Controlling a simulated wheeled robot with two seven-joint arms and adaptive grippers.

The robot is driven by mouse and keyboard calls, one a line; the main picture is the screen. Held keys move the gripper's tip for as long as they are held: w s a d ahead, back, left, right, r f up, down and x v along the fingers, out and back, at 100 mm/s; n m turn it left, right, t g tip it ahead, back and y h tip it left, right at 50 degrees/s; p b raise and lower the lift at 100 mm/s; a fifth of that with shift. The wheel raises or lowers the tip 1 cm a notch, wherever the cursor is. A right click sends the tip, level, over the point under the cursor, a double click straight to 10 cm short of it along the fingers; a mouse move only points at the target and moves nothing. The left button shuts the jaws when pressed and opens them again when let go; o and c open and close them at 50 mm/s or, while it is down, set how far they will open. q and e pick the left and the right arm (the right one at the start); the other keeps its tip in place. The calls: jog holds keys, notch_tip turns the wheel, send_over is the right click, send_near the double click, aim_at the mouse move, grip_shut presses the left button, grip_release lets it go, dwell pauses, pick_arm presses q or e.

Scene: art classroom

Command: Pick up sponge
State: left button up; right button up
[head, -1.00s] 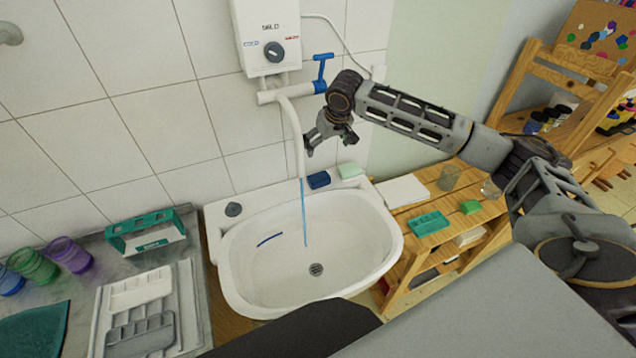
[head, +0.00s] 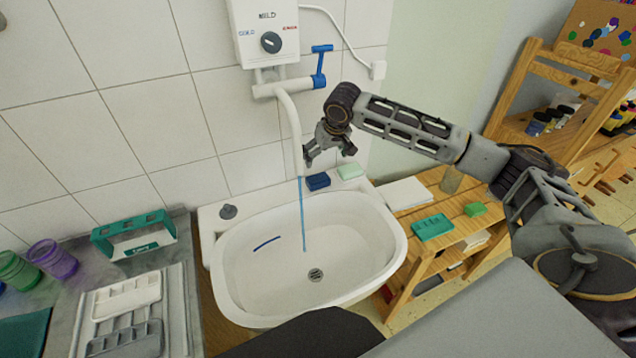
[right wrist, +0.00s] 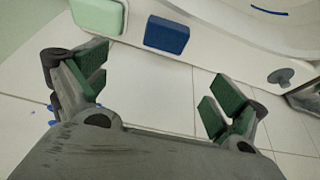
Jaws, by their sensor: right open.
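A dark blue sponge-like block (head: 317,181) lies on the sink's back ledge, and a pale green block (head: 350,171) lies just right of it. I cannot tell for sure which is the sponge. My right gripper (head: 330,155) is open and empty, above and behind the two blocks, near the white spout. In the right wrist view my right gripper (right wrist: 158,95) has its green-padded fingers apart. The blue block (right wrist: 167,35) shows beyond and between them, with the green block (right wrist: 98,14) at the upper left. Neither block is touched. My left gripper is out of view.
The white sink (head: 232,282) has water running from the spout (head: 292,125) and a dark blue strip inside. A heater (head: 265,30) hangs above. A wooden shelf (head: 460,208) at right bears a teal block (head: 432,227) and a green block (head: 475,209). Trays and cups stand left.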

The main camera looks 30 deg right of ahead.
send_near(317, 175)
jog(key=shift+x, duration=2.5)
jog(key=shift+d, duration=0.1)
jog(key=shift+w, duration=0.1)
jog(key=shift+a+b+x, duration=0.2)
jog(key=shift+b+x, duration=0.1)
jog(key=shift+x, duration=2.25)
jog(key=c, duration=0.9)
